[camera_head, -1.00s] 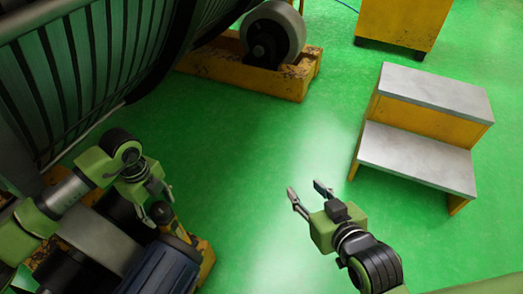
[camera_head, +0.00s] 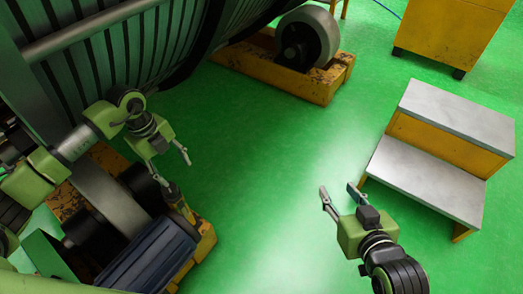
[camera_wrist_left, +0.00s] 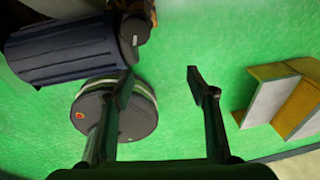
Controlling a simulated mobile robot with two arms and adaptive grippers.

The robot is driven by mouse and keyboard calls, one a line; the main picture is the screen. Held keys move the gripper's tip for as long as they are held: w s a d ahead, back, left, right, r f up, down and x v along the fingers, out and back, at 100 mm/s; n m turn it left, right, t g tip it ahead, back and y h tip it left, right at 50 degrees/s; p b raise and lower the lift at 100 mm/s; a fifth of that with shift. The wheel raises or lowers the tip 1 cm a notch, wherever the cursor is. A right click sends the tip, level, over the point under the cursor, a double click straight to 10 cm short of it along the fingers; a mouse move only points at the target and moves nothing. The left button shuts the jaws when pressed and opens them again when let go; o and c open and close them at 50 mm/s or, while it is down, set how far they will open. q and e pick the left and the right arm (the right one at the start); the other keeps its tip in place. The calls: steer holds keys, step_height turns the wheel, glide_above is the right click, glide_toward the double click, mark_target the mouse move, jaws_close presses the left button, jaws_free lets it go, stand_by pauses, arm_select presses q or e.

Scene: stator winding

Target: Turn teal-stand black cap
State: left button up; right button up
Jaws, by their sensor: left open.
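I cannot clearly make out a teal stand with a black cap in either view. A dark green panel (camera_head: 50,252) stands at the lower left of the head view, partly cut off by my arm. A black round part (camera_head: 142,182) sits at the end of a grey roller (camera_head: 108,197). My left gripper (camera_head: 179,172) is open and empty, above the floor beside the yellow roller base. Its two fingers also show spread apart in the left wrist view (camera_wrist_left: 160,82). My right gripper (camera_head: 338,188) is open and empty over the green floor, left of the step stool.
A dark blue ribbed motor (camera_head: 155,262) lies at the lower left; it also shows in the wrist view (camera_wrist_left: 65,50). A large dark green drum (camera_head: 110,65) fills the upper left. A grey-topped step stool (camera_head: 430,185) stands right. The middle floor is clear.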

arm_select(q)
steer(key=d+r+t+h, duration=0.1)
steer(key=d+r+h, duration=0.1)
steer(key=d, duration=0.6)
steer(key=w+d+r+t+h+p, duration=0.1)
steer(key=d+r+h, duration=0.1)
steer(key=d+h, duration=0.3)
steer(key=d+r+t+h+p, duration=0.1)
steer(key=d+r+h, duration=0.2)
steer(key=d, duration=0.8)
steer(key=shift+w+m+t+h, duration=0.3)
steer(key=shift+w+t+h, duration=0.1)
steer(key=shift+h, duration=0.1)
